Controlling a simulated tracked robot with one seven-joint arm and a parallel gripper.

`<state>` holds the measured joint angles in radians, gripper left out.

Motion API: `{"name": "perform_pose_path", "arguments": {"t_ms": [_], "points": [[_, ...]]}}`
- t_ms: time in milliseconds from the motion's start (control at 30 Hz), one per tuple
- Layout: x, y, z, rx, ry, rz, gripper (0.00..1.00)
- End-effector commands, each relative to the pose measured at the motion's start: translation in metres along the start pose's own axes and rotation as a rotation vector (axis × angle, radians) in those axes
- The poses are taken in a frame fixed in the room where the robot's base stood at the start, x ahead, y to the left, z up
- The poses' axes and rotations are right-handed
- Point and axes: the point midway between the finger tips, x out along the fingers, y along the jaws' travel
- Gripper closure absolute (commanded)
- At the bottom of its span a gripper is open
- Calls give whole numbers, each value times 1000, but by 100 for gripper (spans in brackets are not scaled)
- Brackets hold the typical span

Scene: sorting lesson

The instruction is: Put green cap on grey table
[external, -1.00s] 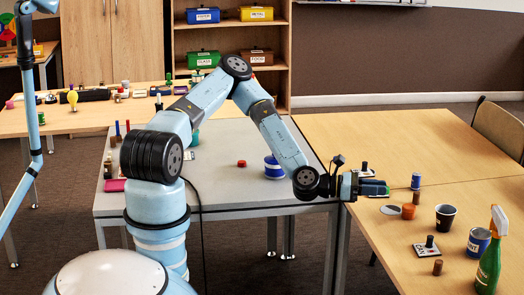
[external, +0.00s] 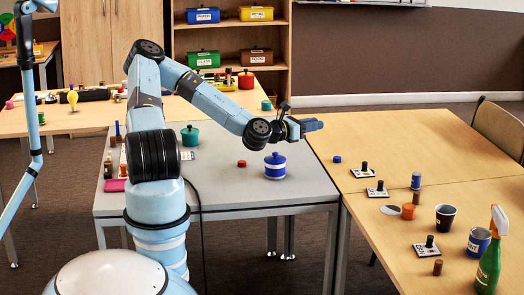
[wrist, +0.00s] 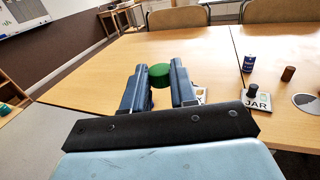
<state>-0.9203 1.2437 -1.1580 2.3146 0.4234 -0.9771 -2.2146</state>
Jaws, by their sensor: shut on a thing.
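The green cap (wrist: 159,74) is a round, dark green disc between the fingertips of my gripper (wrist: 158,88) in the wrist view. My gripper is shut on it. In the external view my gripper (external: 312,125) is raised, pointing right, near the right far corner of the grey table and the edge of the wooden table. The cap is hard to make out there. The grey table (external: 235,188) stands in the middle, left of my gripper.
On the grey table are a blue lidded pot (external: 275,168), a red cap (external: 241,163), a green lidded pot (external: 190,137) and a pink block (external: 114,185). The wooden table (external: 410,150) holds a blue cap (external: 337,158), cups and a spray bottle (external: 489,262). Grey tabletop front is mostly clear.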

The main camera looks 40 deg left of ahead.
Motion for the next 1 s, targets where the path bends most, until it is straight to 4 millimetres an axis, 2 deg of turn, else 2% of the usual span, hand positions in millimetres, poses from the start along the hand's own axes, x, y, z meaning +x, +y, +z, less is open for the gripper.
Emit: {"name": "perform_pose_path", "arguments": {"t_ms": [33,200,300,467,667,767,867,1000], "points": [[-6,19,4,1,0,33,100],[-22,64,13,0,0,113,100],[-29,80,16,0,0,142,100],[-34,92,18,-1,1,162,100],[-34,92,19,-1,1,163,100],[-31,85,17,-1,1,151,100],[-24,68,14,-1,1,119,100],[-8,24,4,-1,2,43,100]]}}
